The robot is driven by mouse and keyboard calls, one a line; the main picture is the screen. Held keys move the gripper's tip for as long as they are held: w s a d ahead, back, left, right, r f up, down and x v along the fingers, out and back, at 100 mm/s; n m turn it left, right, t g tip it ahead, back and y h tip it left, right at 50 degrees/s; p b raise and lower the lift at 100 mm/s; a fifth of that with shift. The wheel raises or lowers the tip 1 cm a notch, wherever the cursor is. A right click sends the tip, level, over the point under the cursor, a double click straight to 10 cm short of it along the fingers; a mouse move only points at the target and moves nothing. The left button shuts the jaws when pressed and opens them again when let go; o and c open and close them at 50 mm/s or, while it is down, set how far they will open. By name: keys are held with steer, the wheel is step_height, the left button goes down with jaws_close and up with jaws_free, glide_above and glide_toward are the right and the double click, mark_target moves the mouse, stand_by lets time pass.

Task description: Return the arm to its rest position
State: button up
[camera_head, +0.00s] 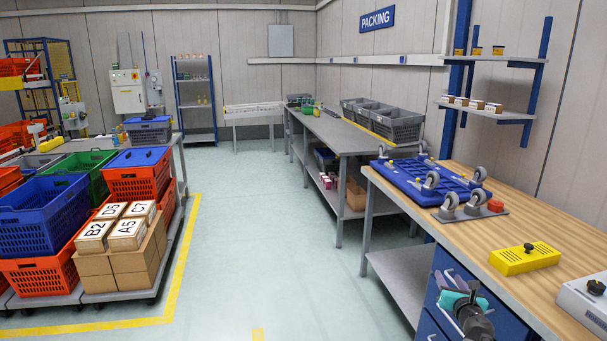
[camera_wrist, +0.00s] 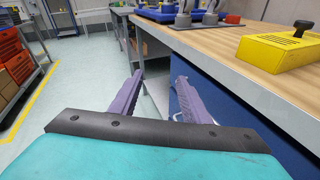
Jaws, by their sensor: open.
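My gripper (camera_head: 456,281) is at the lower right of the head view, beside the blue drawer front (camera_head: 440,318) of the wooden workbench and below its top. In the wrist view my gripper (camera_wrist: 160,82) shows two purple fingers set apart with nothing between them. A dark bar and my teal housing are in front of them. The fingers point along the bench side, and the right finger overlaps the blue cabinet (camera_wrist: 200,120) in the picture. I cannot tell the gap between them.
The workbench (camera_head: 550,205) bears a yellow box (camera_head: 525,258), a blue wheeled dolly (camera_head: 420,180) and a grey box (camera_head: 590,300). Orange (camera_head: 140,182), blue and green totes and labelled cartons (camera_head: 115,265) stand at the left. The floor (camera_head: 270,230) between is clear.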

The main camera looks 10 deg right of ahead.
steer(key=w+a+f+m+y, duration=0.15)
steer(key=w+a+f, duration=0.35)
steer(key=a+f, duration=0.5)
steer(key=s+a+f+m+g+b, duration=0.1)
steer(key=s+a+f+m+g, duration=0.25)
steer(key=a+f, duration=0.7)
steer(key=s+a+f+m+g+b, duration=0.15)
steer(key=a+f+m, duration=0.35)
steer(key=a+f, duration=0.6)
steer(key=s+a+f+m+g+y, duration=0.1)
steer(key=s+a+f+m+g, duration=0.3)
steer(key=s+f, duration=0.45)
steer(key=s+a+f+m+g, duration=0.3)
steer(key=s+a+f+m, duration=0.1)
steer(key=s+f, duration=0.4)
steer(key=s+a+m+g+y, duration=0.1)
steer(key=s+a+m+g, duration=0.1)
steer(key=s+m, duration=0.2)
steer(key=s+a+m+g+y, duration=0.1)
steer(key=s+a+m+g, duration=0.1)
steer(key=s, duration=0.7)
steer(key=s+a+m+g+y, duration=0.1)
steer(key=s+a+m+g, duration=0.2)
steer(key=s, duration=0.4)
steer(key=m+g, duration=0.1)
steer(key=m, duration=0.1)
steer(key=shift+r+m, duration=0.3)
steer(key=shift+m, duration=0.1)
